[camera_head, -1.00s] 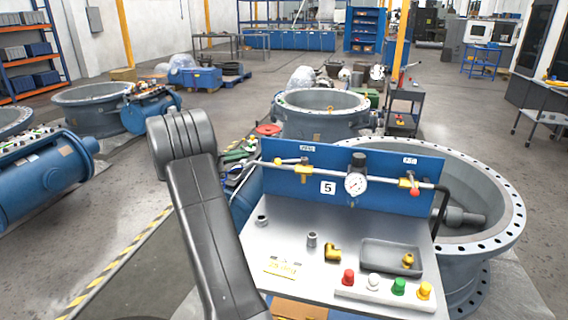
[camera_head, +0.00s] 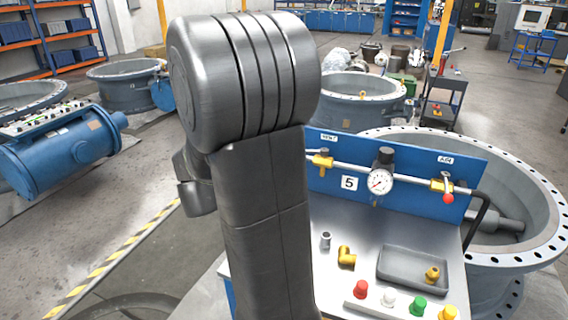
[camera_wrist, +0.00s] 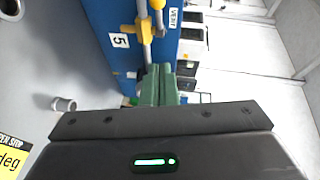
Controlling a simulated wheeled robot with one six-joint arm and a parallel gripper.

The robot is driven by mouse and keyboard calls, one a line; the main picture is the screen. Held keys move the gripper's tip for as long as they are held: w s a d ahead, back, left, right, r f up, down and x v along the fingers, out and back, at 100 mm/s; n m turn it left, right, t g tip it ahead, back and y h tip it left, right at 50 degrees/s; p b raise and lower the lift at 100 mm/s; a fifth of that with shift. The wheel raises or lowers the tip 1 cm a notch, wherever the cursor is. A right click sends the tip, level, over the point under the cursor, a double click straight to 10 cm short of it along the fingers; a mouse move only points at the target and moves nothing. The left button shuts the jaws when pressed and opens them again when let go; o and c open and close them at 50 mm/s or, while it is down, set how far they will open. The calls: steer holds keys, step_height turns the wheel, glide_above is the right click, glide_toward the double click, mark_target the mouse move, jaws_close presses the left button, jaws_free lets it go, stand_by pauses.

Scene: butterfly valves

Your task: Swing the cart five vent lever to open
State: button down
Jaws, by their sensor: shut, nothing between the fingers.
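The vent valve (camera_head: 322,162) is a yellow fitting on the silver pipe at the left of cart five's blue panel (camera_head: 408,200), under the VENT label. My arm hides the panel's left end in the head view. In the wrist view the yellow valve body (camera_wrist: 143,28) is near the top, and the lever's yellow end (camera_wrist: 157,4) is at the top edge, the lever roughly along the pipe. My gripper (camera_wrist: 159,70) has its green fingers together and empty, apart from the lever in the picture, beside the pipe. The gripper is hidden in the head view.
A pressure gauge (camera_head: 380,181) and the AIR valve (camera_head: 441,185) with a red-tipped handle are further right on the pipe. The cart's top holds a grey tray (camera_head: 412,268), a brass elbow (camera_head: 346,257) and coloured buttons (camera_head: 389,298). A large flanged ring (camera_head: 535,252) stands behind.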

mark_target(309, 151)
steer(key=w+d+f+p, duration=0.2)
steer(key=w+d, duration=0.3)
steer(key=w, duration=0.5)
steer(key=shift+w+d, duration=0.15)
steer(key=shift+d, duration=0.05)
steer(key=w+m+g+h, duration=0.1)
steer(key=w+a+m+g+h, duration=0.1)
steer(key=w+m+g+h, duration=0.1)
steer(key=shift+g, duration=0.3)
steer(key=shift+r, duration=0.1)
stand_by(0.4)
